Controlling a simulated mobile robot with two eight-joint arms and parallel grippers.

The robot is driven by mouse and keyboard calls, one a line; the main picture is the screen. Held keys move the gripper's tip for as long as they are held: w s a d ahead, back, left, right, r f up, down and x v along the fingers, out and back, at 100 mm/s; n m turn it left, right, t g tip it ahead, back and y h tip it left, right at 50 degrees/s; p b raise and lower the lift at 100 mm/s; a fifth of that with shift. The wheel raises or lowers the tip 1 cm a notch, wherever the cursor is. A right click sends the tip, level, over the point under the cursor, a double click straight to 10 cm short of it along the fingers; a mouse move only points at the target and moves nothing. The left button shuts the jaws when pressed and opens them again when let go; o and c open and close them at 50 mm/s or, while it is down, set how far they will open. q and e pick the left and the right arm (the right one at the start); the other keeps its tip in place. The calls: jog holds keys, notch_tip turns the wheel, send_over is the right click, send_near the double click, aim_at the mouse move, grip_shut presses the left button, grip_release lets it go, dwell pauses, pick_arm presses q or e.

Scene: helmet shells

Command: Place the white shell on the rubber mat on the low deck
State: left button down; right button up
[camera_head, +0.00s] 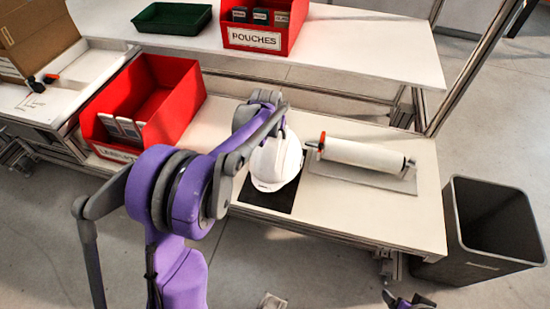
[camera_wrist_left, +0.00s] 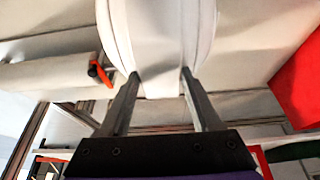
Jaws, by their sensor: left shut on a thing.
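The white shell (camera_head: 275,162) is over the black rubber mat (camera_head: 267,195) on the low deck (camera_head: 405,228). The mat shows in front of the shell and to its sides; I cannot tell whether the shell touches it. My left gripper (camera_wrist_left: 161,76) is shut on the shell, which fills the top middle of the left wrist view (camera_wrist_left: 160,35). In the head view my left arm hides part of the shell's far side. Part of my right gripper (camera_head: 410,301) shows at the bottom edge, away from the deck; its fingers are unclear.
A white roll on a holder (camera_head: 362,160) lies right of the mat. A red bin (camera_head: 145,105) stands at left. A dark waste bin (camera_head: 490,235) is beside the deck. The red POUCHES bin (camera_head: 255,39) and a green tray (camera_head: 172,18) sit on the upper shelf.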

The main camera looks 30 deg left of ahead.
pick_arm(q)
notch_tip(320, 180, down, 7)
jog(key=shift+r+b, duration=0.1)
jog(key=shift+b, duration=0.25)
jog(key=shift+c, duration=0.5)
grip_release()
